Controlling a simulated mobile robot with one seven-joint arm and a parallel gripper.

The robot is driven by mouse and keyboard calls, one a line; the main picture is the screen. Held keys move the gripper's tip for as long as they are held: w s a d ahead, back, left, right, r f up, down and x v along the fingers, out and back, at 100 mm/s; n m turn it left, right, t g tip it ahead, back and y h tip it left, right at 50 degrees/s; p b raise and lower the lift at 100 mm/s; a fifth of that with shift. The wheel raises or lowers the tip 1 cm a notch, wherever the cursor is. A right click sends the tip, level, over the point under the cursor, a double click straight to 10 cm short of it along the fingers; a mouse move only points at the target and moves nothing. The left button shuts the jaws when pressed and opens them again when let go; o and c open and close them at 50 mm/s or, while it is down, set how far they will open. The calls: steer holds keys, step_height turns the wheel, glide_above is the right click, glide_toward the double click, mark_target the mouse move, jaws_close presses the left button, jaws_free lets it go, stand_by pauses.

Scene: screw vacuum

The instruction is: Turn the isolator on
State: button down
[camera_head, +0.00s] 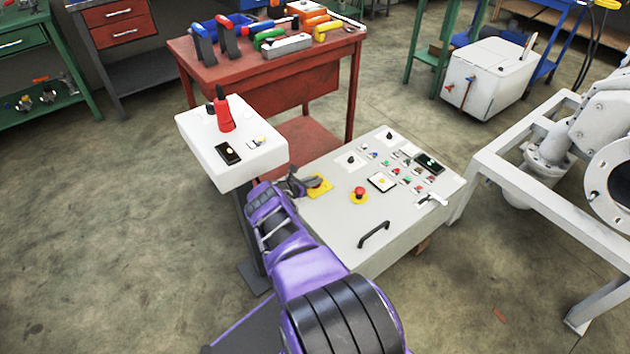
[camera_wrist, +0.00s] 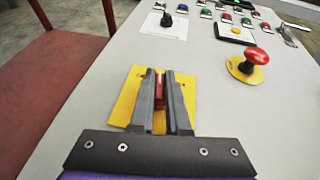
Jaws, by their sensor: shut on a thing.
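The isolator switch has a red handle (camera_wrist: 160,92) on a square yellow plate (camera_wrist: 124,105) on the sloping grey control panel. The yellow plate (camera_head: 322,187) shows at the panel's left side in the head view; the handle is largely hidden there by my gripper (camera_head: 303,183). In the wrist view my gripper (camera_wrist: 161,82) has its two grey fingers on either side of the red handle, shut on it. The handle lies along the fingers' direction in that view. Its lower part is covered by the fingers.
The grey panel (camera_head: 335,228) carries a red mushroom button on a yellow disc (camera_head: 359,194), black knobs, several coloured buttons and a black bar handle (camera_head: 373,235). A white pedestal box (camera_head: 195,140) with a red joystick stands left. A red workbench (camera_head: 265,85) stands behind.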

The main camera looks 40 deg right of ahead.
steer(key=shift+s+a+f, duration=0.1)
steer(key=shift+a+f, duration=0.35)
steer(key=shift+f, duration=0.15)
steer(key=c, duration=0.6)
jaws_free()
steer(key=shift+d+r, duration=0.2)
